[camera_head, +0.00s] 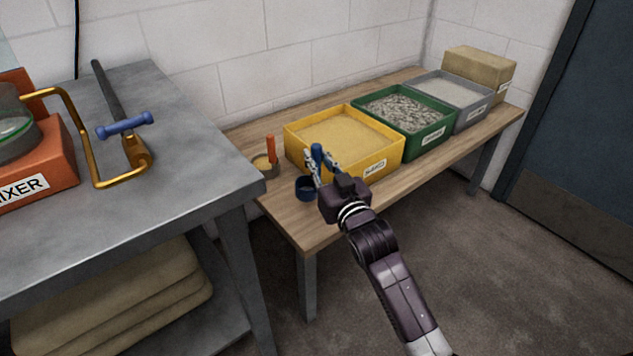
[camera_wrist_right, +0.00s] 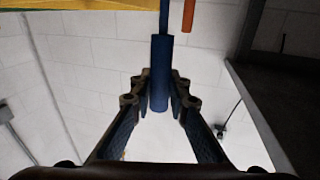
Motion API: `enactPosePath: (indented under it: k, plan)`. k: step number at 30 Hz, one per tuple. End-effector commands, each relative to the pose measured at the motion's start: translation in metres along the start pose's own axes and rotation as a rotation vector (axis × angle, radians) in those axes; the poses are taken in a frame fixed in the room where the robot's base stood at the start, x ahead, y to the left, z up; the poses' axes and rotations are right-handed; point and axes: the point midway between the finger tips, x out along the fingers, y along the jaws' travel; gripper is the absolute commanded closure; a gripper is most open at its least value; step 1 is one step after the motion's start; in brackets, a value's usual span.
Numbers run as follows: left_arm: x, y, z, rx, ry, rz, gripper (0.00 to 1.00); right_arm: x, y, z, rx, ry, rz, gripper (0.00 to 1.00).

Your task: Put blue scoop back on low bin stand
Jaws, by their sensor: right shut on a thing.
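The blue scoop (camera_head: 306,188) is at the near left part of the low wooden bin stand (camera_head: 299,222). Its dark blue cup is down at the stand top and its handle points up. My right gripper (camera_head: 314,162) is shut on the handle, in front of the yellow bin. In the right wrist view the blue handle (camera_wrist_right: 160,72) sits between the fingers of my right gripper (camera_wrist_right: 160,100). I cannot tell whether the cup touches the wood. My left gripper is not in view.
A scoop with an orange handle (camera_head: 271,149) stands just left of the blue scoop. A yellow bin (camera_head: 372,167), a green bin (camera_head: 428,133) and a grey bin (camera_head: 476,113) line the stand, with a tan block (camera_head: 480,66) behind. A grey metal table (camera_head: 180,170) with a mixer is at left.

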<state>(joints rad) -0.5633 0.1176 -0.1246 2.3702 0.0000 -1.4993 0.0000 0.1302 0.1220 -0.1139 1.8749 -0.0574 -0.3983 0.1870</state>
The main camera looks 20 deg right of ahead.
Motion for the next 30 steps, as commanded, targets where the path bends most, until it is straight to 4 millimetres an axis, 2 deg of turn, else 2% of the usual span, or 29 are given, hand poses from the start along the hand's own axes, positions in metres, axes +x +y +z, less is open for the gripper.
enactPosePath:
  k: [2,10,15,27,28,30]
  plan:
    - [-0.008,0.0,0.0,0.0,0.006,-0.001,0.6,0.0,0.0,0.012,0.001,0.0,0.001,1.0]
    - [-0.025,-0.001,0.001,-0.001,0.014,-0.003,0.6,-0.001,0.0,0.03,0.001,0.0,0.0,1.0]
    - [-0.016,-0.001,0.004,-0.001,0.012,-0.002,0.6,-0.001,0.0,0.055,0.002,0.0,0.0,1.0]
    - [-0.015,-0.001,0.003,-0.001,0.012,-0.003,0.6,-0.002,0.0,0.059,0.001,0.002,0.0,1.0]
    - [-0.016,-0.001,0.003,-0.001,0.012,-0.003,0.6,-0.002,0.0,0.059,0.0,0.001,0.0,0.81]
    - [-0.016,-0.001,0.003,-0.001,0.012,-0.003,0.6,-0.002,0.0,0.058,0.0,0.001,0.0,0.74]
